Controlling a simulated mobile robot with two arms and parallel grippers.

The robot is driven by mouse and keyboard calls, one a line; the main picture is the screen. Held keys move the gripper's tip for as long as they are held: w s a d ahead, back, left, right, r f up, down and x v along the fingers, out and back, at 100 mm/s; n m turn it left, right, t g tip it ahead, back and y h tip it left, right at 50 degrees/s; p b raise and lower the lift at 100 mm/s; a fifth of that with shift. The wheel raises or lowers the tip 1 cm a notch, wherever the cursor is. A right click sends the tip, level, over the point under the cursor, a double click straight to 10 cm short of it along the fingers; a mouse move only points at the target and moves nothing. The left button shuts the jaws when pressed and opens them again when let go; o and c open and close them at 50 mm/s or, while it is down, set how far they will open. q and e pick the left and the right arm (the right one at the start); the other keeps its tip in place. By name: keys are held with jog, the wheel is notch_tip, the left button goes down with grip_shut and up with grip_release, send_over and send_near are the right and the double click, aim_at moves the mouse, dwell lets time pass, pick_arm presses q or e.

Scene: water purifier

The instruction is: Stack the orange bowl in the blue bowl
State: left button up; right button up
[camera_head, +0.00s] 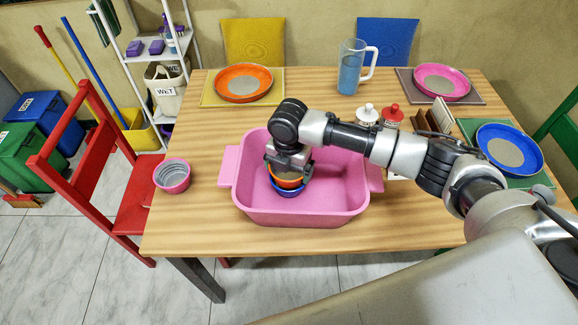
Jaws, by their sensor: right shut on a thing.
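The orange bowl (287,183) is directly below my right gripper (287,172), which is shut on it. The blue bowl (290,192) is right under the orange bowl, inside the pink tub (345,200). The orange bowl looks to sit in or just over the blue bowl; I cannot tell whether they touch all round. The gripper hides the far side of both bowls. My left gripper is not in view.
A pink bowl (172,175) stands left of the tub on the table (200,232). Orange (243,82), pink (442,82) and blue (510,148) plates lie on mats. A pitcher (351,68), two shakers (391,116) and a napkin holder (430,122) stand behind my right arm.

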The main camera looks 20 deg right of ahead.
aim_at(289, 176)
jog(key=shift+f, duration=0.5)
jog(key=o, duration=0.6)
notch_tip(289, 176, up, 13)
jog(key=shift+r, duration=0.15)
